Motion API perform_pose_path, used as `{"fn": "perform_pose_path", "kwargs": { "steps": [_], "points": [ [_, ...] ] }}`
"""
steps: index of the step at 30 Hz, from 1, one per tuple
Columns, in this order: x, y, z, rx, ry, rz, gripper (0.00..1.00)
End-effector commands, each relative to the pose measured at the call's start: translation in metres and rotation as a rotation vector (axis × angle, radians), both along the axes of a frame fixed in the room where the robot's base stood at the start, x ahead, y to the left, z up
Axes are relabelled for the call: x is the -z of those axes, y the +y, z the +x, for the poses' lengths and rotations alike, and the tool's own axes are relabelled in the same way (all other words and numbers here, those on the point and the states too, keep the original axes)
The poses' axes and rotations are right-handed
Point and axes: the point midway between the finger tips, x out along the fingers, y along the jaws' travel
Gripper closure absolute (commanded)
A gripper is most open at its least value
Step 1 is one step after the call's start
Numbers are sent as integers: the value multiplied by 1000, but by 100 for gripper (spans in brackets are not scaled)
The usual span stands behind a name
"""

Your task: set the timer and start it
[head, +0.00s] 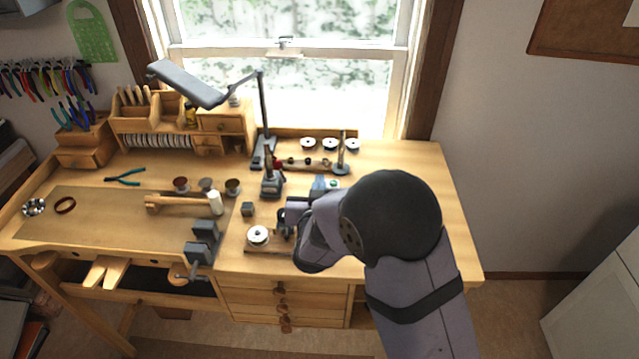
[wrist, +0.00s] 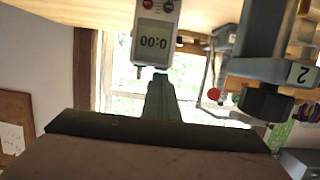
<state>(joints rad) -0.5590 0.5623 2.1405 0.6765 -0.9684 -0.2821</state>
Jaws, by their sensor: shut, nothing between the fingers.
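The timer (wrist: 157,32) is a pale grey box at the top of the wrist view, cut off by the frame edge. Its display (wrist: 154,42) shows upside down and reads 0:00. A red button (wrist: 143,4) and a dark button (wrist: 168,6) sit above the display in the picture. My gripper (wrist: 161,79) is shut and empty, its narrow fingers pointing at the timer's near edge. Whether the tips touch it, I cannot tell. In the head view my own arm hides the fingertips.
In the head view, a lamp (head: 190,85), small cups (head: 206,184) and a vise (head: 203,242) stand left of my arm. The bench's right end (head: 425,185) is clear.

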Motion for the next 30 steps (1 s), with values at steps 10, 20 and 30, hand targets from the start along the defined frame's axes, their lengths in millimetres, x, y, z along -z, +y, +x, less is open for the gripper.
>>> {"fn": "perform_pose_path", "kwargs": {
  "steps": [10, 20, 30],
  "points": [
    [20, 0, -1, -1, 6, -3, 100],
    [23, -1, -3, -3, 16, -12, 100],
    [-12, -1, -2, -1, -1, -1, 100]
  ]
}}
